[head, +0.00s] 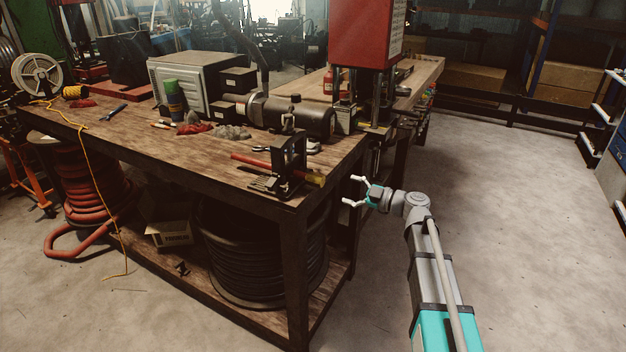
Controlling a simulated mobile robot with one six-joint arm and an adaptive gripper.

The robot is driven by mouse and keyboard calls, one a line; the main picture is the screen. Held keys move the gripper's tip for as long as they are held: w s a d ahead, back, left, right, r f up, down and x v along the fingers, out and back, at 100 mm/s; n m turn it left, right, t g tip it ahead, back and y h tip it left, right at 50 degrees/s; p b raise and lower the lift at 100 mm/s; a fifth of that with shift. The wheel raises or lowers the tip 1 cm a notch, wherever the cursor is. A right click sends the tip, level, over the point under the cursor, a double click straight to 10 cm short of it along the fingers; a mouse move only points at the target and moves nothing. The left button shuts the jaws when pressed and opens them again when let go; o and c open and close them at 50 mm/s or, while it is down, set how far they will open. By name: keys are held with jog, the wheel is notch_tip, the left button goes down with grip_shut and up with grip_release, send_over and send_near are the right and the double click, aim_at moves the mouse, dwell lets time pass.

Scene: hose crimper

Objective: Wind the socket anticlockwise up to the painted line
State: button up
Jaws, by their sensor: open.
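A small black vise-like stand (290,160) is at the near right corner of the wooden workbench. A red hose (248,160) lies through or against it, pointing right. A small yellowish piece (317,179) shows at the hose's right end, at the bench edge; it may be the socket, but it is too small to tell. I cannot make out a painted line. My gripper (352,190) is open and empty, off the right side of the bench. Its fingers point left toward the stand, with a gap between them.
The workbench (150,148) carries a grey cylindrical machine (300,117), a metal box (180,82), a green can (174,97) and rags. A red press (365,35) rises behind. A black hose coil (250,250) sits beneath. Open concrete floor (510,200) lies to the right.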

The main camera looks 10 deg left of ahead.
aim_at(313, 178)
jog(key=m, duration=1.8)
jog(key=d+m, duration=0.1)
jog(key=m, duration=0.7)
jog(key=shift+s+m, duration=0.2)
jog(key=shift+m, duration=0.2)
jog(key=x, duration=1.3)
jog(key=shift+w+a, duration=0.1)
jog(key=shift+a, duration=0.25)
